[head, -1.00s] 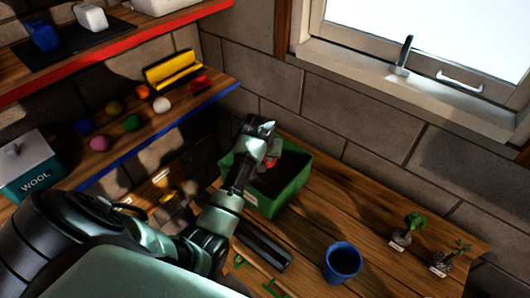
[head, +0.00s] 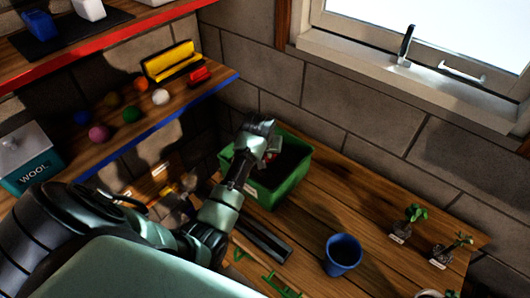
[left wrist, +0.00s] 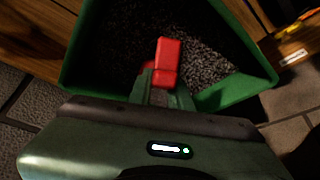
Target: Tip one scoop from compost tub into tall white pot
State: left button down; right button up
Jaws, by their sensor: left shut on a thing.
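The compost tub (head: 283,188) is a green box of dark compost at the back of the bench. It fills the upper part of the left wrist view (left wrist: 236,92). My left gripper (head: 266,152) is over the tub, shut on a red scoop (left wrist: 168,62). The scoop's red part stands out beyond the fingers above the compost; its lower part is hidden, so I cannot tell whether it touches the compost. A pale round rim (head: 430,293) shows at the bottom edge, perhaps the white pot, mostly cut off. My right gripper is not in view.
A blue pot (head: 343,255) stands on the bench, with two small labelled plants (head: 411,222) to its right. A dark trough (head: 262,239) lies before the tub. Shelves with coloured balls and a wool box (head: 29,160) are at left. Bare planks lie between tub and plants.

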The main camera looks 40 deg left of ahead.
pick_arm(q)
jog(key=shift+s+f, duration=0.15)
jog(key=shift+f, duration=0.1)
jog(key=r+p, duration=0.3)
jog(key=shift+w+r+p, duration=0.2)
jog(key=shift+r+p, duration=0.05)
jog(key=shift+p, duration=0.05)
jog(key=shift+r, duration=0.35)
notch_tip(320, 180, up, 10)
dwell(0.4)
